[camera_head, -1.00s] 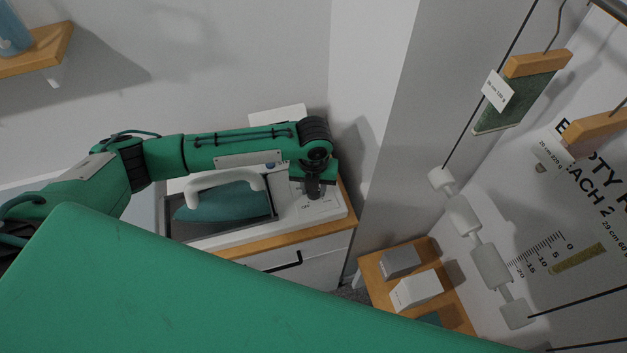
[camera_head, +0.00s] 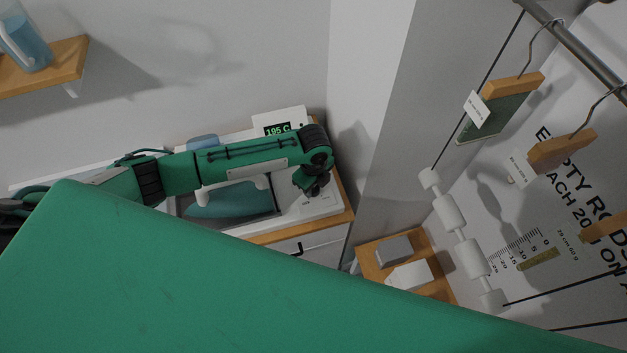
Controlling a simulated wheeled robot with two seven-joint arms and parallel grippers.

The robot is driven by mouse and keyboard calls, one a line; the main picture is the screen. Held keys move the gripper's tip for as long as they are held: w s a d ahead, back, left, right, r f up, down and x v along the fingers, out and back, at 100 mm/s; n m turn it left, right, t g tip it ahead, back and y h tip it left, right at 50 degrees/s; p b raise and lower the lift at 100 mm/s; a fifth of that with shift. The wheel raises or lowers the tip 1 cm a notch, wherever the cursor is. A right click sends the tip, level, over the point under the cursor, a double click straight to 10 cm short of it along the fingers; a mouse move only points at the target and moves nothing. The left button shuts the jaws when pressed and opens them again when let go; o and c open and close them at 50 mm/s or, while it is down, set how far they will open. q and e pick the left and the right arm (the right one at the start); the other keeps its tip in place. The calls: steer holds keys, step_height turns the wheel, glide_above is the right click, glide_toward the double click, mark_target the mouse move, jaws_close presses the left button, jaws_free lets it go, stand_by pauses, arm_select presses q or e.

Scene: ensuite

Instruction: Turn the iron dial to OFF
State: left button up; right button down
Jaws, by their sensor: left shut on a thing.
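The iron (camera_head: 232,199), teal with a white handle, rests in a grey recess of a white station on a wooden-topped cabinet. A display (camera_head: 278,130) at the back of the station reads 195 C in green. My left arm reaches over the station from the left. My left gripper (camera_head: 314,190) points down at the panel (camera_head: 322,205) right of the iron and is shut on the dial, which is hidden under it. The panel's lettering is too small to read now. My right gripper is not in view.
A wooden shelf (camera_head: 50,75) with a blue jug (camera_head: 24,42) is on the wall at upper left. A low wooden stand (camera_head: 435,282) with grey and white blocks stands to the right. Hangers with swatches hang from a rail (camera_head: 580,50). A large green surface fills the foreground.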

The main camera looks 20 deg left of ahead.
arm_select(q)
steer(key=n, duration=0.4)
steer(key=shift+n+p, duration=0.3)
steer(key=n, duration=1.4)
steer(key=shift+n, duration=0.3)
steer(key=n, duration=1.3)
steer(key=shift+n, duration=2.5)
